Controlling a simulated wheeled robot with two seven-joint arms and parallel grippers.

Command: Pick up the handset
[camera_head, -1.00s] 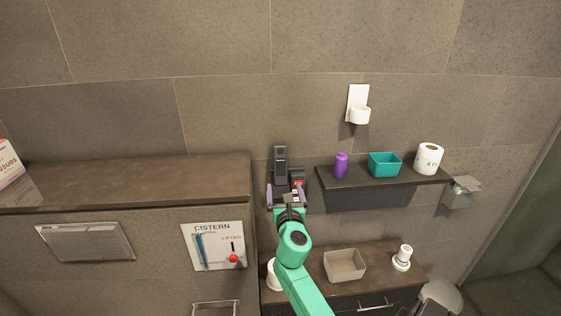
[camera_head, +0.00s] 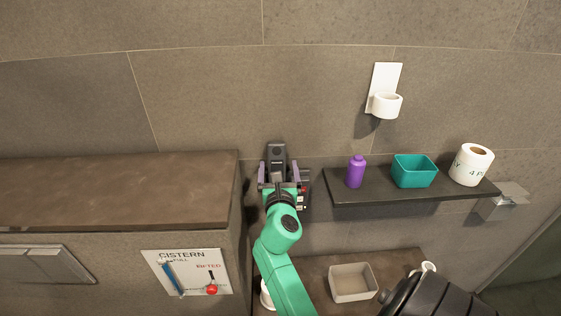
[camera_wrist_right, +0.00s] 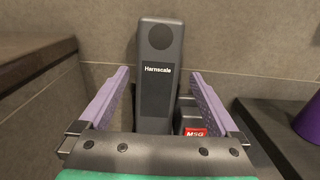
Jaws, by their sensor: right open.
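The handset (camera_head: 276,153) is a dark grey upright bar against the wall, between the wooden ledge and the black shelf. In the right wrist view the handset (camera_wrist_right: 158,85) shows a round earpiece and the word "Harnscale". It stands in a dark base with a red label (camera_wrist_right: 195,132). My right gripper (camera_head: 280,172) is open in front of it. In the wrist view its purple fingers (camera_wrist_right: 158,75) lie to either side of the handset, with a gap on each side. Whether the fingertips reach past its front face is hard to tell. My left gripper is not in view.
The wooden ledge (camera_head: 110,190) is close on the left. The black shelf (camera_head: 420,192) on the right holds a purple bottle (camera_head: 356,172), a teal bin (camera_head: 414,171) and a paper roll (camera_head: 471,165). A beige box (camera_head: 353,283) stands on the lower counter.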

